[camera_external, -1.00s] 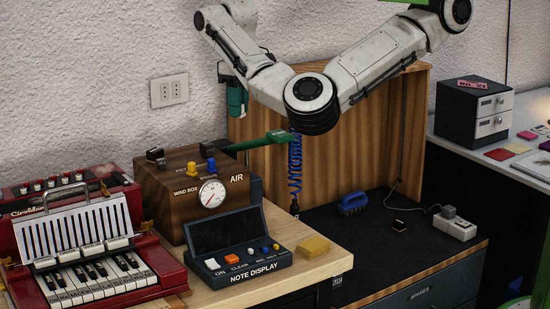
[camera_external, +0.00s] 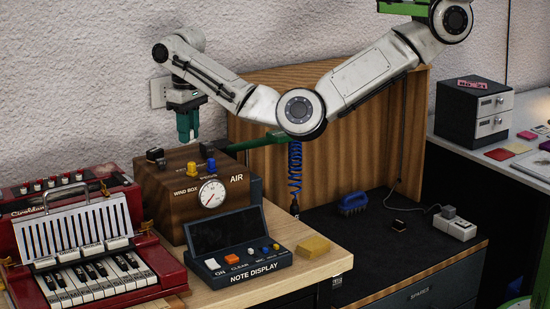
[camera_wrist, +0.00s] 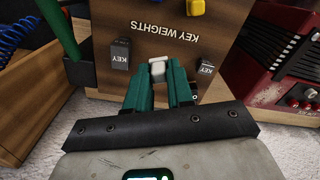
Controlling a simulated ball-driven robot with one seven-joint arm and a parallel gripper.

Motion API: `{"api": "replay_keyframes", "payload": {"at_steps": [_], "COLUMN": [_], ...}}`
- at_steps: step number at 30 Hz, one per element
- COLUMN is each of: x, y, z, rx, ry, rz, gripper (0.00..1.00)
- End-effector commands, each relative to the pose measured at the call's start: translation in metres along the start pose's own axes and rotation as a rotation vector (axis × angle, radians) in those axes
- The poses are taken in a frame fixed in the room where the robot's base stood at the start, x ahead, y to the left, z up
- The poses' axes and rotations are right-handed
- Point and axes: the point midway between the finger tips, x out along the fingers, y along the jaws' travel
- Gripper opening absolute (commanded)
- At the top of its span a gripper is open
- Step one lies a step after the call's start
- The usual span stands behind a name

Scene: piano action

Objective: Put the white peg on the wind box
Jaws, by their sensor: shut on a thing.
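The wind box (camera_external: 168,190) is a brown wooden box with a round gauge, beside the red accordion. Its top shows in the wrist view (camera_wrist: 170,20), marked KEY WEIGHTS. My gripper (camera_external: 188,139) points down above the back part of the box in the external view. In the wrist view, my gripper (camera_wrist: 158,76) has its green fingers shut on the small white peg (camera_wrist: 157,66). The peg appears between two dark KEY blocks, one on the left (camera_wrist: 121,52) and one on the right (camera_wrist: 207,72). I cannot tell whether the peg touches the box.
Yellow (camera_external: 193,167) and blue (camera_external: 211,164) knobs stand on the box top. A green bar (camera_external: 262,142) with a blue coiled hose (camera_external: 295,165) is to its right. The red accordion (camera_external: 85,235) is at left, the note display (camera_external: 235,245) in front.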

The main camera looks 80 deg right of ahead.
Motion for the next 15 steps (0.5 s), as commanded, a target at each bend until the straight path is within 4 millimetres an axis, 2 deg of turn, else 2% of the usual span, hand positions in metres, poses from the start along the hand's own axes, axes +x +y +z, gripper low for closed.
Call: {"api": "replay_keyframes", "payload": {"at_steps": [1,9,15], "x": [0.007,0.022,0.046], "y": [-0.001,-0.007,-0.007], "z": [-0.004,-0.017,-0.016], "rx": [-0.001,-0.001,-0.001], "ry": [-0.002,-0.002,-0.002], "rz": [0.002,-0.001,-0.001], "gripper": [0.0,0.0,0.0]}}
